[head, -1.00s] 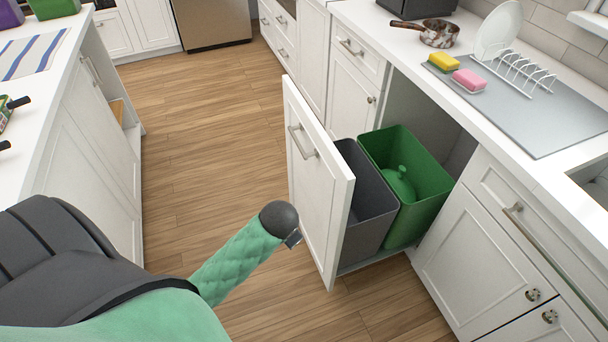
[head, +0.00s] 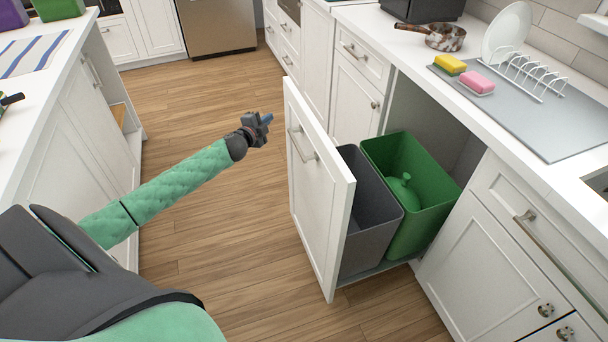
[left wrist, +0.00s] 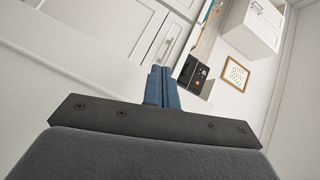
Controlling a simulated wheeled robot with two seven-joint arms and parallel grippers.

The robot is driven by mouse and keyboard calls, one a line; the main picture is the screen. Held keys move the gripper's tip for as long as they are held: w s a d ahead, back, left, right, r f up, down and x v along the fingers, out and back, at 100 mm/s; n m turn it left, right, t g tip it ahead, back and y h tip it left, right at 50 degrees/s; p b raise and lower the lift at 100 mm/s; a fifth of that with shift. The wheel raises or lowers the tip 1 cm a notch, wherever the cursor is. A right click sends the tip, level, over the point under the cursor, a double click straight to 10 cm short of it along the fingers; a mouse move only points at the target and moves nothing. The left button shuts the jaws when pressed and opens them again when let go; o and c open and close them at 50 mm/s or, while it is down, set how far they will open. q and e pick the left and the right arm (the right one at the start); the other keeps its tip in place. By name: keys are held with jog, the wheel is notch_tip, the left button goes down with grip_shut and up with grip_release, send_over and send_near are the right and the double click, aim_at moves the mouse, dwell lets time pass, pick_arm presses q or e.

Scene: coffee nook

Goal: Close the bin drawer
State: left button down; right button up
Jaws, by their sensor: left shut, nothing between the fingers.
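The bin drawer (head: 320,195) is pulled out from the right-hand cabinet, its white front panel standing well clear of the cabinet. It has a metal bar handle (head: 302,145) on its front. Inside are a grey bin (head: 372,212) and a green bin (head: 432,185) with a green lid-like object with a knob (head: 401,192) in it. My left gripper (head: 268,118) is shut and empty in the air, to the left of the drawer front's upper part and apart from it. Its blue fingers (left wrist: 161,88) show together in the left wrist view. My right gripper is not in view.
The right counter holds a drying mat (head: 545,120), a dish rack (head: 520,75), sponges (head: 464,74) and a pan (head: 445,38). A left counter (head: 50,85) bounds the aisle. The wooden floor (head: 205,90) between is clear.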

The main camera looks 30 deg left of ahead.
pick_arm(q)
jog(key=s+d+f+m+g+h, duration=0.2)
jog(key=s+d+m+g+h, duration=0.3)
jog(key=s+m+g+h, duration=0.4)
jog(key=s+d+f+m+g+h, duration=0.2)
jog(key=s+d+m+g+h, duration=0.2)
jog(key=s+m+g+h, duration=0.55)
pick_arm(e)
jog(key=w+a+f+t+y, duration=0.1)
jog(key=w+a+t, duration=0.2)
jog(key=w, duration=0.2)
pick_arm(q)
jog(key=m+t+p, duration=0.3)
send_near(315, 178)
jog(key=s+d, duration=0.3)
jog(key=d, duration=0.1)
jog(key=shift+w+d+n+p, duration=0.15)
jog(key=shift+w+d, duration=0.3)
jog(key=shift+w, duration=0.35)
jog(key=shift+w+d+n+p, duration=0.15)
jog(key=shift+w+d, duration=0.35)
jog(key=shift+w, duration=0.25)
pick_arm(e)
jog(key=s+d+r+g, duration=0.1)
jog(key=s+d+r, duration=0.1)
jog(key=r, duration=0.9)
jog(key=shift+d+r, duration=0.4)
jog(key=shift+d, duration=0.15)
